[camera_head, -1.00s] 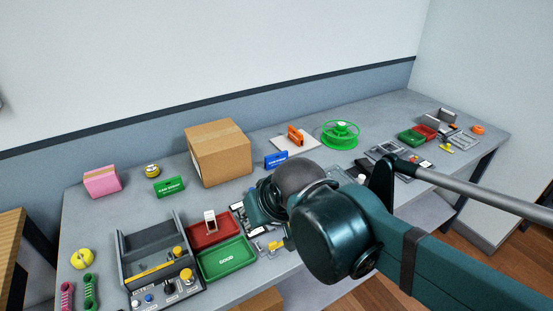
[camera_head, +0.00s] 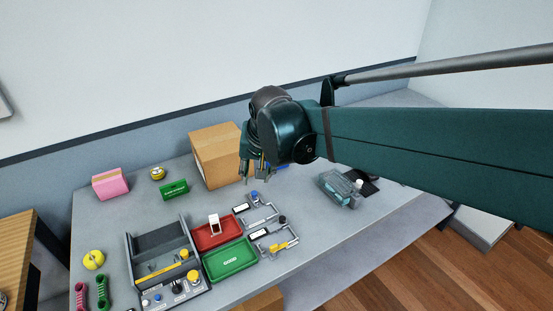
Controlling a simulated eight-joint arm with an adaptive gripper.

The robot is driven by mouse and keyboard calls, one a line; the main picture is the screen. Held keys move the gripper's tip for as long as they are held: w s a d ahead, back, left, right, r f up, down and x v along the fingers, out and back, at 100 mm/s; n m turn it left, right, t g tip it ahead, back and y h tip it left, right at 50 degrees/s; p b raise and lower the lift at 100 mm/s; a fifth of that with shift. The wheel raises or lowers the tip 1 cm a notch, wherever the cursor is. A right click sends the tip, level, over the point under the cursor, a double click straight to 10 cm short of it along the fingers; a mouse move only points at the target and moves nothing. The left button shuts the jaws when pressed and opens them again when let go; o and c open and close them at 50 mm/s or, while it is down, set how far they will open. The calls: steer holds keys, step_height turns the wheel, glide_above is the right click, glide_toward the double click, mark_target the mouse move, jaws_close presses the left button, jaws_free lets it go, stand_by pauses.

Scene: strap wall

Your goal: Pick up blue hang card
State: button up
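The blue hang card (camera_head: 281,167) lies on the grey table, right of the cardboard box. Only a small blue sliver shows, because my arm and wrist cover most of it. My gripper (camera_head: 255,178) points down above the table, just left of the card and in front of the box. Its fingers look apart, with nothing seen between them. I cannot tell its exact height or distance from the card.
The cardboard box (camera_head: 216,155) stands close behind my gripper. A green card (camera_head: 174,189) lies left of it. Red (camera_head: 216,234) and green (camera_head: 230,259) trays and metal fixtures (camera_head: 262,213) lie in front.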

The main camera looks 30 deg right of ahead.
steer(key=w+d+m+g+p, duration=0.2)
steer(key=w+d+m+p, duration=0.3)
steer(key=w+d, duration=0.5)
steer(key=w+d+f+m+p, duration=0.2)
steer(key=w+d+f, duration=0.1)
steer(key=w+d+f+m+g+p, duration=0.1)
steer(key=w+d+f+m+p, duration=0.1)
steer(key=w+f, duration=0.1)
steer(key=w+d+f+m+g+p, duration=0.1)
steer(key=w+d+f+m+p, duration=0.1)
steer(key=w+d+f, duration=0.1)
steer(key=shift+w+d+f+m+y+p, duration=0.15)
steer(key=shift+w, duration=0.25)
steer(key=shift+w+d+f+m+y+p, duration=0.1)
steer(key=shift+w+d+m+y+p, duration=0.05)
steer(key=shift+w, duration=0.2)
steer(key=shift+w+d+f+g, duration=0.2)
steer(key=shift+d+f+g, duration=0.15)
steer(key=shift+f, duration=0.2)
steer(key=shift+f, duration=0.1)
steer(key=shift+f, duration=1.2)
steer(key=shift+f, duration=0.1)
